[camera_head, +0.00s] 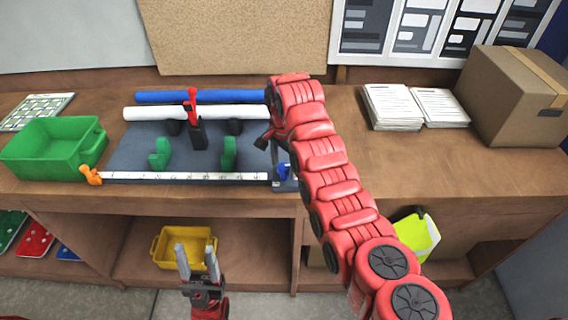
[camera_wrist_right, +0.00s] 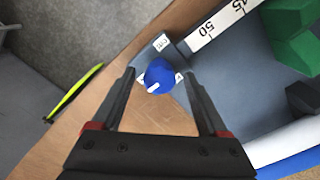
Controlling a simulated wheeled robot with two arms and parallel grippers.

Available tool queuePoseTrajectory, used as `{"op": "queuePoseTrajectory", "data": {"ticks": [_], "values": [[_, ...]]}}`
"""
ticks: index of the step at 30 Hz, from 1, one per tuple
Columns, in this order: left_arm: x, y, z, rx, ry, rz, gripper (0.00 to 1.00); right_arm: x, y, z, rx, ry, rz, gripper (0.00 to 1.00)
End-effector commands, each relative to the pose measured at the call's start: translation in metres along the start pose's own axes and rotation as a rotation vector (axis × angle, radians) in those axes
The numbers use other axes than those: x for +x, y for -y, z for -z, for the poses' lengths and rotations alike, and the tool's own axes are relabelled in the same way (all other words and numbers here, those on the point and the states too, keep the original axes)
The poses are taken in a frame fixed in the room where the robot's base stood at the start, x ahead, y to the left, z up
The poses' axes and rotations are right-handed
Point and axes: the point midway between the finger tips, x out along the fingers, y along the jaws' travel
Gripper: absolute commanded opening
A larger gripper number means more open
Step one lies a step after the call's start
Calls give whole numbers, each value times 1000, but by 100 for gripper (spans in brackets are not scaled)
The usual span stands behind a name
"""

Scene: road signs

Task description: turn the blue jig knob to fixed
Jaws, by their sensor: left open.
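The blue jig knob (camera_head: 283,171) sits at the right end of the jig's ruler. In the right wrist view the knob (camera_wrist_right: 158,73) is round, with a white mark toward its lower left. In the head view my right gripper (camera_head: 267,138) is just above the knob. My left gripper (camera_head: 195,247) is open and empty, low in front of the bench.
The grey jig board (camera_head: 130,150) carries green blocks, a red-handled clamp (camera_head: 191,105) and white and blue tubes. An orange stop (camera_head: 91,175) is at the ruler's left end. A green bin (camera_head: 50,150) stands left; papers and a cardboard box (camera_head: 515,95) stand right.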

Motion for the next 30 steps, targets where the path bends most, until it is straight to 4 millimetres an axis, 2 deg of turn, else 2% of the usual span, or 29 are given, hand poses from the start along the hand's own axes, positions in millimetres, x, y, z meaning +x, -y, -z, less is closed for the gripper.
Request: {"op": "queuePoseTrajectory", "data": {"ticks": [6, 10, 14, 24, 30], "values": [[0, 0, 0, 0, 0, 0, 52, -1, 0, 0, 0, 0, -1, 77], [6, 0, 1, 0, 0, 0, 52, -10, 0, 1, 1, 1, 0, 77], [17, 1, 3, 0, 0, 0, 52, -33, -1, 2, 2, -1, 1, 77], [-3, 0, 0, 0, 0, 0, 52, -88, 0, 1, 1, -4, 3, 77], [-13, -1, -2, 0, 0, 0, 52, -111, 0, 0, 0, -2, -3, 77]]}}
